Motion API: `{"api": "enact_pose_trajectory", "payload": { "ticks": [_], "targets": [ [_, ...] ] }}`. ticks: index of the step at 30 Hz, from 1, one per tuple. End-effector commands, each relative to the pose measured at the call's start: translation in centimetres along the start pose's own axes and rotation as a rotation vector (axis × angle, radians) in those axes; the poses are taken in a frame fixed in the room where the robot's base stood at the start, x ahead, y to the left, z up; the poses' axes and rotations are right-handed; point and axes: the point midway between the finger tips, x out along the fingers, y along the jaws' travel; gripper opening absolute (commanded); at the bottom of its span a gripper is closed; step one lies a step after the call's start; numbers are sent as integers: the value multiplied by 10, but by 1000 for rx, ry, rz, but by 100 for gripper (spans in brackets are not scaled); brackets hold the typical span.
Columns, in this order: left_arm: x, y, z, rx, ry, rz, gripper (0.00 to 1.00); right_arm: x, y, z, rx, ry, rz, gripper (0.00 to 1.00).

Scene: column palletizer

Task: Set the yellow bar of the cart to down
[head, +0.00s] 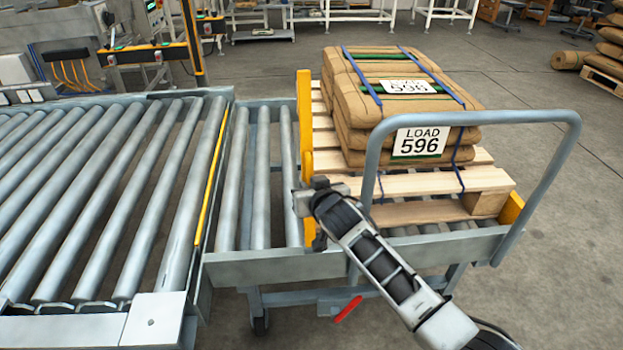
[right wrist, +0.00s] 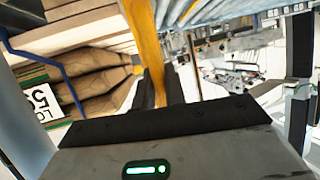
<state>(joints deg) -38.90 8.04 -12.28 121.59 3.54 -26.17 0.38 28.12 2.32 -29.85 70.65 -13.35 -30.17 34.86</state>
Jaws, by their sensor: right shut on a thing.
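The cart (head: 400,243) stands against the end of the roller conveyor, with a pallet (head: 400,184) of strapped brown sacks (head: 348,110) on it. The yellow bar (head: 304,105) runs along the pallet's left side, across the cart's rollers. My right gripper (head: 312,195) is at the bar's near end and covers part of it. In the right wrist view the yellow bar (right wrist: 144,40) passes between the two dark fingers (right wrist: 155,90), which are shut on it. My left gripper is not in view.
The cart's grey handle (head: 480,117) arches up at the right of the load. A yellow piece (head: 512,208) sits at the cart's right end. A red lever (head: 348,309) hangs below the cart frame. Conveyor rollers (head: 110,190) fill the left.

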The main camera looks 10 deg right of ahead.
Motion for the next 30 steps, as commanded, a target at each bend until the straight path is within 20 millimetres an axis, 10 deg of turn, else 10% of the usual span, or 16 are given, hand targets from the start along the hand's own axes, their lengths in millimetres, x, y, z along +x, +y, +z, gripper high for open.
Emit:
{"api": "enact_pose_trajectory", "payload": {
  "ticks": [29,30],
  "targets": [
    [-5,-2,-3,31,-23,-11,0,40,7,-10,44,-226,-5,0],
    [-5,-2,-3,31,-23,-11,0,40,7,-10,44,-225,-5,18]
  ]
}}
